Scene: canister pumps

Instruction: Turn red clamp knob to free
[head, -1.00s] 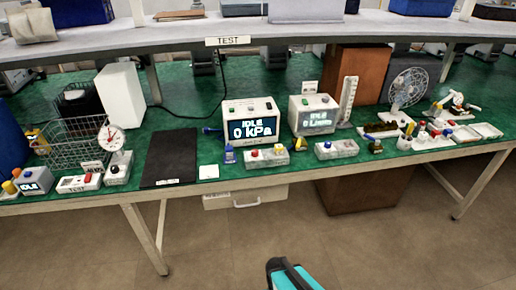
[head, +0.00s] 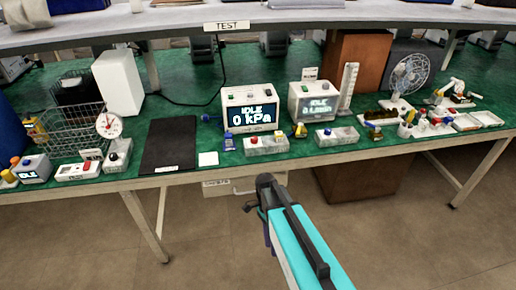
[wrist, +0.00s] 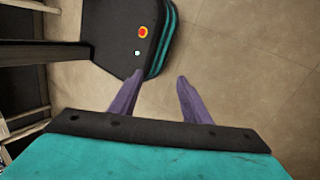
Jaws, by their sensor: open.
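A small red knob (head: 254,140) sits on a clear block fixture (head: 266,147) in front of the kPa display box, at the bench's front edge. No knob shows in the wrist view.
The display box reading 0 kPa (head: 250,110) and a second display box (head: 314,104) stand behind the blocks. A blue-capped bottle (head: 228,142) stands left of the first block. A wire basket (head: 75,130) and a fan (head: 408,76) flank them. The floor in front is clear.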

